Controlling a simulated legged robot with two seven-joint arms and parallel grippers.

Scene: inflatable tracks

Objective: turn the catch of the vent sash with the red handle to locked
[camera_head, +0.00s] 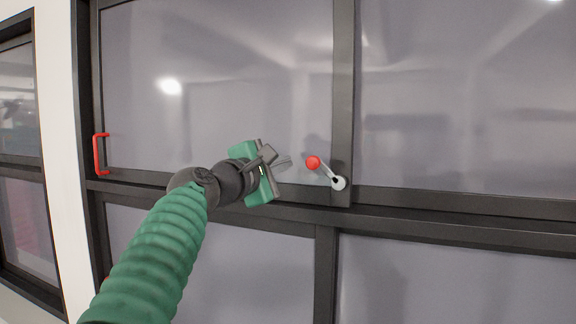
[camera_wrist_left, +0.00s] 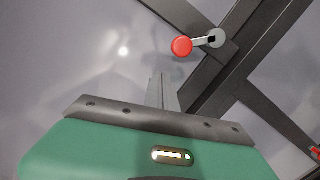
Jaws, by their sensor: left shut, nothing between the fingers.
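The catch (camera_head: 338,182) is a pale grey lever with a red ball knob (camera_head: 313,162), mounted on the dark upright between two panes. Its lever points up and to the left from the pivot. The catch (camera_wrist_left: 216,38) and its red knob (camera_wrist_left: 181,46) also show in the left wrist view, beyond the fingers. A red handle (camera_head: 101,154) is fixed at the left edge of the sash (camera_head: 215,85). My left gripper (camera_head: 286,161) is shut and empty, a little left of the knob and apart from it in the picture. My right gripper is not in view.
Dark frame bars (camera_head: 450,204) run across below the upper panes and between the lower panes. A pale wall post (camera_head: 62,150) and another dark-framed window (camera_head: 18,170) stand at the left. The space in front of the right panes is clear.

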